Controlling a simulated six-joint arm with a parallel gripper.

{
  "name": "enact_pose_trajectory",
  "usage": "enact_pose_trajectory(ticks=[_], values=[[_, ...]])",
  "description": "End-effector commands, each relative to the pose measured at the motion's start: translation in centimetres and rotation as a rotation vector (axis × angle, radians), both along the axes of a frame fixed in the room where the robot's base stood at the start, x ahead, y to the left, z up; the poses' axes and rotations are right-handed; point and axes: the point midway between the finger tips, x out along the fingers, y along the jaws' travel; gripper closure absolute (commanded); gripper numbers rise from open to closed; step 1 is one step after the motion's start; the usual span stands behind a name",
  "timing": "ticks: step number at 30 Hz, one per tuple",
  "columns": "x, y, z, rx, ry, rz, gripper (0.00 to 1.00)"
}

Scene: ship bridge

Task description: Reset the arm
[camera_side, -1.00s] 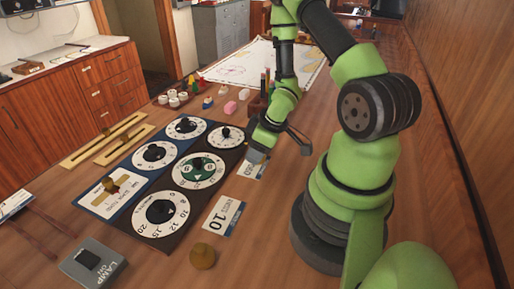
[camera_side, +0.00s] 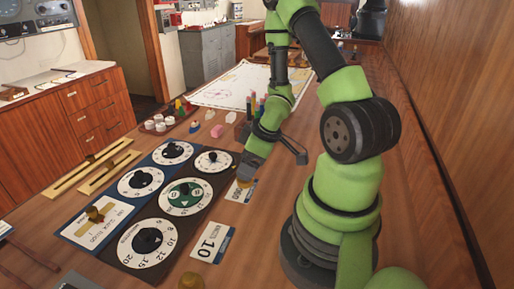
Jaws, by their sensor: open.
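My gripper (camera_side: 275,164) is open, with its two grey fingers spread. It hangs over the wooden table, just right of the dial panel's upper right corner. No object shows between its fingers. The left finger is close to a white number card (camera_side: 240,193), partly covering it from view. A small brass-coloured piece (camera_side: 244,182) shows at that card, just below the left finger. I cannot tell whether the finger touches it.
The dial panel (camera_side: 125,211) holds several round dials and a slider. Another card, marked 10 (camera_side: 213,243), lies near its right edge. A pen holder (camera_side: 243,128) stands behind my gripper, before a chart (camera_side: 225,95). A wooden wall (camera_side: 440,120) bounds the right.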

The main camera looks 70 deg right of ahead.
Motion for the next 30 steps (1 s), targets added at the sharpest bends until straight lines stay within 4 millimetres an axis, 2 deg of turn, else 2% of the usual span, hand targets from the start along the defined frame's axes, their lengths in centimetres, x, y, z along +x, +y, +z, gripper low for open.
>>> enact_pose_trajectory(ticks=[1, 6, 12, 23, 26, 30], values=[[-0.3, -0.1, 1.0, -0.005, -0.004, -0.001, 0.24], [-1.4, -0.3, 3.5, -0.006, -0.003, 0.0, 0.24], [-2.0, -0.3, 4.9, -0.001, -0.002, 0.0, 0.24], [-1.9, -0.5, 6.1, -0.033, 0.003, -0.013, 0.24], [-1.1, -1.1, 8.0, -0.116, 0.0, -0.057, 0.24], [0.3, -0.8, 12.9, -0.238, -0.037, -0.188, 0.24]])
